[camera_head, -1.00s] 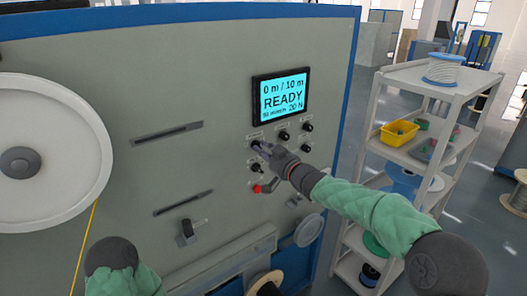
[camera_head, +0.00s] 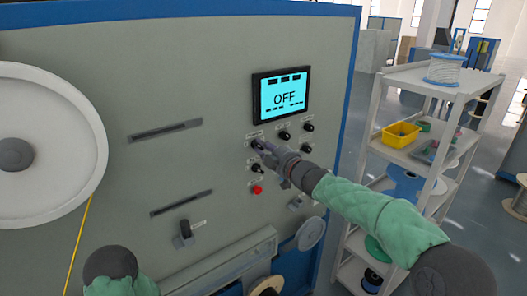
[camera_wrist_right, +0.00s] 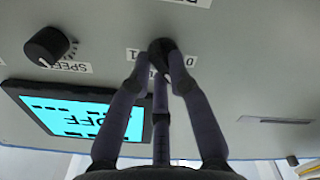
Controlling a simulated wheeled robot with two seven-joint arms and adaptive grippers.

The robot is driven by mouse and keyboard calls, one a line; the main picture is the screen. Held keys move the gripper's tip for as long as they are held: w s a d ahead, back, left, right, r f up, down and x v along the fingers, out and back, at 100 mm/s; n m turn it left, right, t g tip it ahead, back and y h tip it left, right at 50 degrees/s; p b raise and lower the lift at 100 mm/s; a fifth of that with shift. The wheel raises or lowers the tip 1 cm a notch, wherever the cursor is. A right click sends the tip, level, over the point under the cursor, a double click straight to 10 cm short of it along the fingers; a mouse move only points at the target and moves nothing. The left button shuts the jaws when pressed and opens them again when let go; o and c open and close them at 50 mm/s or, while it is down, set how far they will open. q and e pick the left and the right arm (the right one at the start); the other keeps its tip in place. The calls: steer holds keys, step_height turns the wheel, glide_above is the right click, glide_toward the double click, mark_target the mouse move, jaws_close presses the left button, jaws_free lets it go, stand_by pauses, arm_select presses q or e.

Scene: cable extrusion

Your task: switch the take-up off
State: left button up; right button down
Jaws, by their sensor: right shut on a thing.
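The take-up machine's grey panel (camera_head: 225,85) carries a display (camera_head: 282,95) that reads OFF. Below the display are several black knobs and a red button (camera_head: 257,189). My right gripper (camera_head: 258,146) is at the upper left knob, just below the display's left edge. In the right wrist view my right gripper (camera_wrist_right: 159,70) has its fingers closed around a black knob (camera_wrist_right: 161,46) with a label marked 0 and 1, partly hidden by the fingers. The display (camera_wrist_right: 80,115) also shows there upside down. My left arm shows at the lower left, its gripper out of the picture.
A large white reel (camera_head: 45,145) with a yellow cable (camera_head: 80,245) is at the left of the panel. A black SPEED knob (camera_wrist_right: 46,46) sits beside the held knob in the wrist view. A white shelf cart (camera_head: 445,80) with a yellow bin (camera_head: 400,133) stands to the right.

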steer(key=shift+f+n, duration=0.1)
steer(key=shift+n, duration=0.5)
steer(key=c, duration=1.1)
jaws_free()
steer(key=shift+c, duration=0.2)
steer(key=v, duration=1.2)
